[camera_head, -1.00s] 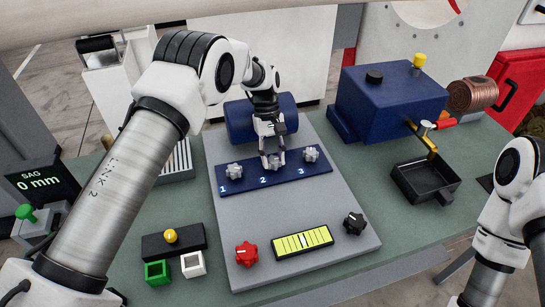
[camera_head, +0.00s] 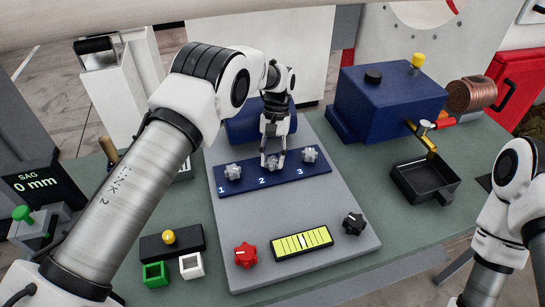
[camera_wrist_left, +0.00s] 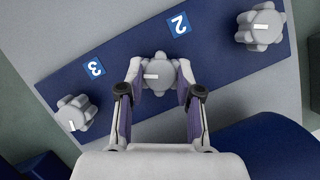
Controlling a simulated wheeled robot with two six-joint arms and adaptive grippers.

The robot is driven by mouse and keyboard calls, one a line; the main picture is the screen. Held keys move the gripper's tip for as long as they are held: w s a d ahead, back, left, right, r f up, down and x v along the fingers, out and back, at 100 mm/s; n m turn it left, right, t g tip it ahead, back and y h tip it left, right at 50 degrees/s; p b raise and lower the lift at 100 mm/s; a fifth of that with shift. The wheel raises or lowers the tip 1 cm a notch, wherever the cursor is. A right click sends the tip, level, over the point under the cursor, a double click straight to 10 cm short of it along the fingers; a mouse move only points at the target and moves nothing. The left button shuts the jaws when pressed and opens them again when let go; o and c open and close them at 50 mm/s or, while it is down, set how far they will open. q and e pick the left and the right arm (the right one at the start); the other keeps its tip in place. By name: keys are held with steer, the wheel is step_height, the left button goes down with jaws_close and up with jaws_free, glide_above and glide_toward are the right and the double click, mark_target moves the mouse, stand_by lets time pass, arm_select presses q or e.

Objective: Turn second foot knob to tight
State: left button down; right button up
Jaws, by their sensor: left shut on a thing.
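A blue strip (camera_head: 240,184) numbered 1, 2 and 3 carries three grey lobed foot knobs. The second knob (camera_wrist_left: 158,74), by label 2, sits between the fingertips of my left gripper (camera_head: 272,163), which is shut on it. In the left wrist view the white mark on this knob points to the picture's left. In the head view the fingers partly hide it. The first knob (camera_head: 233,172) and third knob (camera_head: 310,154) stand free on either side. My right arm shows at the right edge, but its gripper is out of view.
A red knob (camera_head: 245,255), a yellow-green level vial (camera_head: 301,241) and a black knob (camera_head: 353,224) are at the front of the grey plate (camera_head: 333,202). A display (camera_head: 37,183) reads SAG 0 mm. A blue box (camera_head: 388,101) and black tray (camera_head: 426,181) stand to the right.

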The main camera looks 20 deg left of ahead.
arm_select(q)
steer(key=shift+s+f, duration=0.15)
steer(key=c, duration=0.8)
jaws_free()
steer(key=shift+o, duration=0.2)
steer(key=v, duration=1.2)
